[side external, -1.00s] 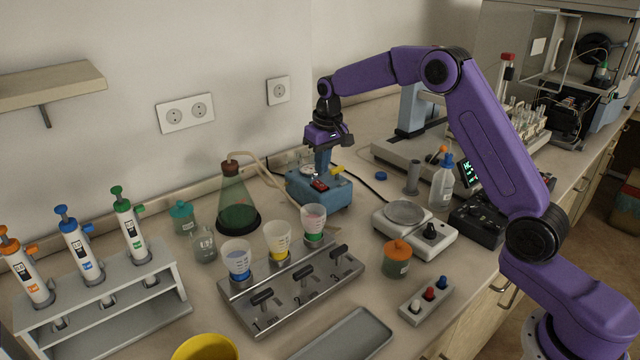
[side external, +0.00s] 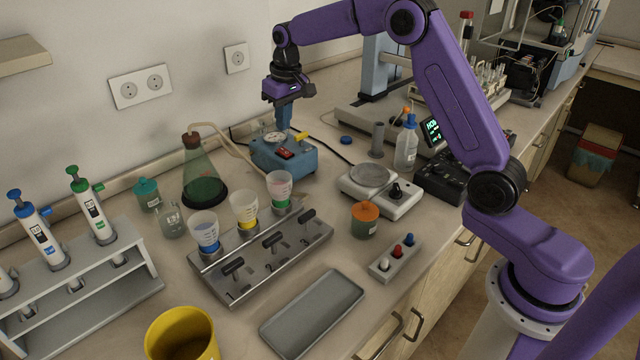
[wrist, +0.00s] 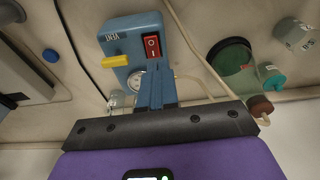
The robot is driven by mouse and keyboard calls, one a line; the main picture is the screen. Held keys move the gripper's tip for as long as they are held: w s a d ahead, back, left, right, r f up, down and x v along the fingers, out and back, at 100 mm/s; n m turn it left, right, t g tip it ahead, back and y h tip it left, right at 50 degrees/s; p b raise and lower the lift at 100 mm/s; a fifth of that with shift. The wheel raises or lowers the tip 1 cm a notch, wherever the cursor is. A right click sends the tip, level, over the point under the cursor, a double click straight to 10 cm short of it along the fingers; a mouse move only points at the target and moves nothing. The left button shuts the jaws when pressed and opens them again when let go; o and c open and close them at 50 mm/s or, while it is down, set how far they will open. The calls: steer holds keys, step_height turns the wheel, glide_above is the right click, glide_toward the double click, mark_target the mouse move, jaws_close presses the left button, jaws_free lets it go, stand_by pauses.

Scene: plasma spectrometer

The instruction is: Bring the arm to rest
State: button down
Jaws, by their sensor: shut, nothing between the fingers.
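My gripper (side external: 284,128) is shut and empty, with blue fingers pointing down. In the side view it hangs just above the blue pump box (side external: 305,160), close to the bench's back wall. The box has a red rocker switch (side external: 285,153), a yellow lever (side external: 301,136) and a round gauge on top. In the wrist view the closed fingers (wrist: 157,88) point toward the box (wrist: 133,28), near the gauge (wrist: 135,79) and the red switch (wrist: 151,46). The fingers overlap part of the box in that view, and the exact gap cannot be told.
A flask (side external: 204,180) with a hose stands left of the box. A filter manifold (side external: 265,255) with three cups is in front. A balance (side external: 380,190), a wash bottle (side external: 406,148) and an orange-lidded jar (side external: 364,222) stand to the right. A grey tray (side external: 312,312) lies at the front.

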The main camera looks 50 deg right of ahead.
steer(key=s+a+r+n, duration=0.1)
steer(key=s+a+n, duration=0.3)
steer(key=s, duration=0.7)
steer(key=s+a+r+n, duration=0.15)
steer(key=s+a, duration=0.45)
steer(key=s, duration=0.6)
steer(key=s+d+f+n, duration=0.2)
steer(key=s+d+n, duration=0.1)
steer(key=s, duration=0.8)
steer(key=s+d+f+n+g, duration=0.1)
steer(key=s+d+f+n, duration=0.1)
steer(key=s, duration=0.8)
steer(key=shift+s+d+n, duration=0.35)
steer(key=shift+d+n, duration=0.2)
steer(key=shift+n, duration=0.3)
